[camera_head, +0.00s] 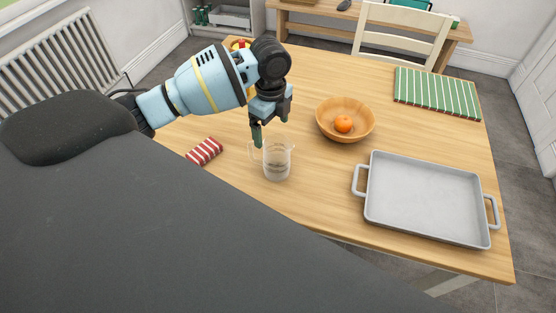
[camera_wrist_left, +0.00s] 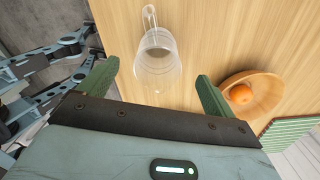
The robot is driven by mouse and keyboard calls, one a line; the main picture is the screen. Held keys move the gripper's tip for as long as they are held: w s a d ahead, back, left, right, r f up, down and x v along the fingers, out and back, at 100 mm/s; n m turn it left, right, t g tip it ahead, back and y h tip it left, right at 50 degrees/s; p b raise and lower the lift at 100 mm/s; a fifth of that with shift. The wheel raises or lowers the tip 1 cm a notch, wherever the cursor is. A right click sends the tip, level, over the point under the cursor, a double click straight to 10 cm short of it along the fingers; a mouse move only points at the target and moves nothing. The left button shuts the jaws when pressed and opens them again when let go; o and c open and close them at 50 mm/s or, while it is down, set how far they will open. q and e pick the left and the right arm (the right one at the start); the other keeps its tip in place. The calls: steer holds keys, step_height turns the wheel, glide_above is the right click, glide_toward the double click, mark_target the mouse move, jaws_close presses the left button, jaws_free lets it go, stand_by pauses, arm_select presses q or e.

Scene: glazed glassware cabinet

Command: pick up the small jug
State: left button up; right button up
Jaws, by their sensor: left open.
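The small jug (camera_head: 277,161) is clear glass and stands upright on the wooden table, its handle toward the left in the head view. In the left wrist view the jug (camera_wrist_left: 158,68) lies ahead of the fingers, roughly between their lines, with its handle pointing away. My left gripper (camera_head: 268,132) is just above and behind the jug in the head view. Its green fingers are apart and empty in the left wrist view (camera_wrist_left: 155,85). Whether a finger touches the jug cannot be told. My right gripper is not in view.
A wooden bowl (camera_head: 362,131) with an orange (camera_head: 343,123) stands right of the jug. A grey tray (camera_head: 425,197) lies at the front right, a green striped mat (camera_head: 437,93) at the back right. A red striped cloth (camera_head: 204,151) lies left of the jug. Bare table surrounds the jug.

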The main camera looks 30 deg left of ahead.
mark_target(271, 138)
arm_select(q)
steer(key=shift+d+f, duration=0.1)
steer(key=shift+f, duration=3.8)
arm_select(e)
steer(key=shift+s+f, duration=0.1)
arm_select(q)
steer(key=c, duration=1.6)
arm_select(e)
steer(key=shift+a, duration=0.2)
arm_select(q)
steer(key=shift+r, duration=0.1)
steer(key=shift+r, duration=0.35)
steer(key=r, duration=0.2)
steer(key=shift+s+r, duration=0.25)
steer(key=shift+r, duration=0.15)
steer(key=s, duration=0.5)
steer(key=s+r, duration=0.1)
steer(key=s, duration=0.4)
steer(key=s+p, duration=0.1)
steer(key=s, duration=0.4)
steer(key=shift+s+d+r, duration=0.15)
steer(key=shift+s, duration=0.15)
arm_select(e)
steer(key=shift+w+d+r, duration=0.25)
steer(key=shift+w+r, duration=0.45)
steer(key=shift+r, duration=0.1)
